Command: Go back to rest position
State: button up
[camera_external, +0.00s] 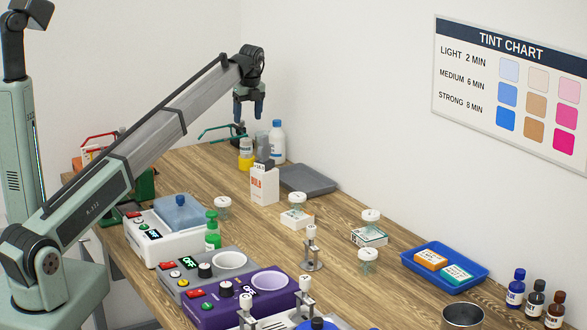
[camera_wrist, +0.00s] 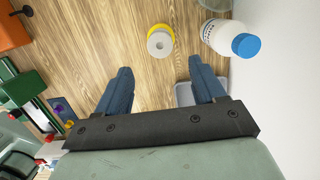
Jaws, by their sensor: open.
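My gripper (camera_external: 248,115) is raised over the back end of the wooden bench, with its dark blue fingers pointing down. In the wrist view, my gripper (camera_wrist: 160,68) has its two fingers spread wide apart with nothing held between them. Below it stand a yellow-based container (camera_external: 246,154) and a white bottle with a blue cap (camera_external: 278,142). In the wrist view the yellow-ringed container (camera_wrist: 160,41) lies beyond the gap between the fingertips, and the blue-capped bottle (camera_wrist: 225,37) is to the right.
A white carton (camera_external: 264,184) and a grey tray (camera_external: 307,180) stand near the gripper. Several control boxes, including a purple one (camera_external: 225,308), line the bench front. A blue tray (camera_external: 470,282) is at right. White walls rise behind the bench.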

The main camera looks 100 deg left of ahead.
jog(key=shift+r, duration=0.3)
dwell(0.4)
